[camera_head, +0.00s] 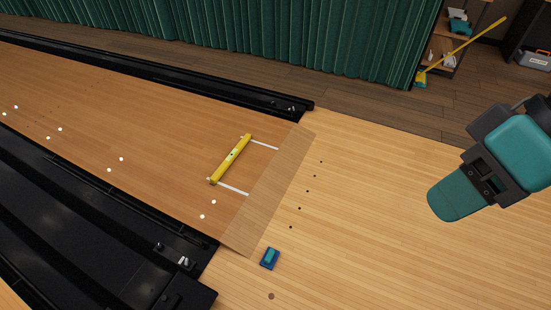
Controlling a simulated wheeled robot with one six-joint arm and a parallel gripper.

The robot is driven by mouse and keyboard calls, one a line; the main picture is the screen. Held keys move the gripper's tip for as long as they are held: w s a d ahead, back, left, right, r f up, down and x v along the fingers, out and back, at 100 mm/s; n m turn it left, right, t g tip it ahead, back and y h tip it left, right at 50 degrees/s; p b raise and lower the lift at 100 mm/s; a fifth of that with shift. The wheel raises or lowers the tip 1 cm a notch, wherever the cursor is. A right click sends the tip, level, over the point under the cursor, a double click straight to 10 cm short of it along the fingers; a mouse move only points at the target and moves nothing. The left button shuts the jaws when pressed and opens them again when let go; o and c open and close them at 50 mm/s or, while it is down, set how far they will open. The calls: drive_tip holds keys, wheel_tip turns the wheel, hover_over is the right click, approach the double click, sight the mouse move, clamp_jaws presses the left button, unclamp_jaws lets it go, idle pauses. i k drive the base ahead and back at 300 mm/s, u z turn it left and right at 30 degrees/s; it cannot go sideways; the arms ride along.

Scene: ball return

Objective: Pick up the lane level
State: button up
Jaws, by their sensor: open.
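The lane level (231,159) is a yellow bar lying flat on the wooden lane (120,110), left of the picture's middle. It runs at a slant, its upper end to the right. Its two ends lie at the left ends of two white strips (232,188) on the lane. Nothing covers it. A teal and dark grey part of my arm (457,199) shows at the right, well away from the level.
Black gutters (90,205) run along both sides of the lane. A small blue object (270,258) lies on the pale floor (370,235) near the lane's end. A green curtain (270,35) and a shelf with a broom stand behind.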

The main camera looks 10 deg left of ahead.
sight(215, 178)
drive_tip(key=z, duration=0.45)
drive_tip(key=i, duration=2.2)
drive_tip(key=u, duration=0.85)
drive_tip(key=i, duration=0.8)
drive_tip(key=u, duration=1.4)
drive_tip(key=i, duration=0.5)
drive_tip(key=u, duration=0.3)
